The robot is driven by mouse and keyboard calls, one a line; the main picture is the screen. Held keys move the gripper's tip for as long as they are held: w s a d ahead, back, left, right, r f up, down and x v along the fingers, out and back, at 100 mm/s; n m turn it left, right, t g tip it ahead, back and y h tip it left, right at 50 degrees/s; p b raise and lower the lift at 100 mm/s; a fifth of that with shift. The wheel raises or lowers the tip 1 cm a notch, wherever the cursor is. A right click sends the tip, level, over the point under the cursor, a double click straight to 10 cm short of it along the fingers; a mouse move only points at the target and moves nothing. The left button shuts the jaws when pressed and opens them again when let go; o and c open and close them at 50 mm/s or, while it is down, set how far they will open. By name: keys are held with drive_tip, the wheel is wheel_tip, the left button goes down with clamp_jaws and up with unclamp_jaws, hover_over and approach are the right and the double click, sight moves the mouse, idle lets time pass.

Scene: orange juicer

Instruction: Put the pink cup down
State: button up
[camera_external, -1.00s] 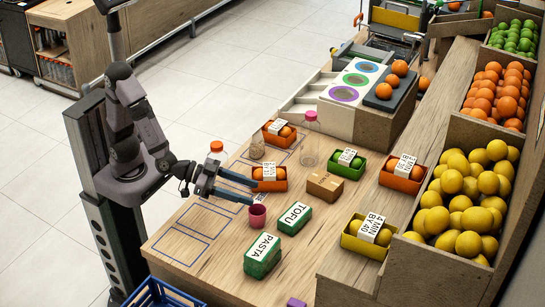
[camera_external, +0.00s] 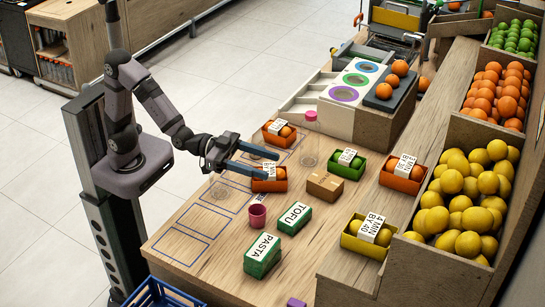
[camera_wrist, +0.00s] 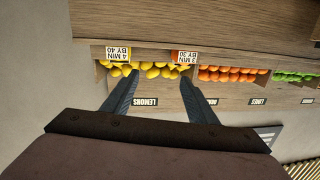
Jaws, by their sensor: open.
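The pink cup (camera_external: 257,216) stands upright on the wooden table, just left of the green tofu box (camera_external: 294,218). My gripper (camera_external: 276,166) is open and empty, raised behind the cup and apart from it. In the external view its blue fingers overlap an orange-filled crate (camera_external: 269,185). In the wrist view my gripper (camera_wrist: 153,96) shows two spread fingers with nothing between them. The cup is not in the wrist view.
A green pasta box (camera_external: 262,256) stands in front of the cup. A cardboard box (camera_external: 325,187) lies to the right. Clear bottles stand further back. Blue outlined rectangles on the table's left are mostly bare. Fruit bins (camera_external: 455,200) line the right side.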

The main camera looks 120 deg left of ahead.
drive_tip(key=w+d+r+m+h+p, duration=0.2)
drive_tip(key=w+r+m+h+p, duration=0.1)
drive_tip(key=h, duration=0.1)
drive_tip(key=m+g+h+p, duration=0.5)
drive_tip(key=m+g+p, duration=0.25)
drive_tip(key=g, duration=0.25)
hover_over(259, 220)
drive_tip(key=s+a, duration=0.2)
drive_tip(key=a, duration=0.1)
wheel_tip(259, 220, down, 16)
drive_tip(key=shift+n, duration=0.45)
drive_tip(key=shift+s+d+f+p, duration=0.1)
drive_tip(key=shift+f+p, duration=0.2)
drive_tip(key=shift+f, duration=1.75)
drive_tip(key=shift+s+d+f+p, duration=0.1)
drive_tip(key=shift+f+p, duration=0.15)
drive_tip(key=shift+f, duration=1.75)
drive_tip(key=shift+p+x, duration=0.4)
drive_tip(key=shift+x, duration=2.15)
drive_tip(key=c, duration=0.9)
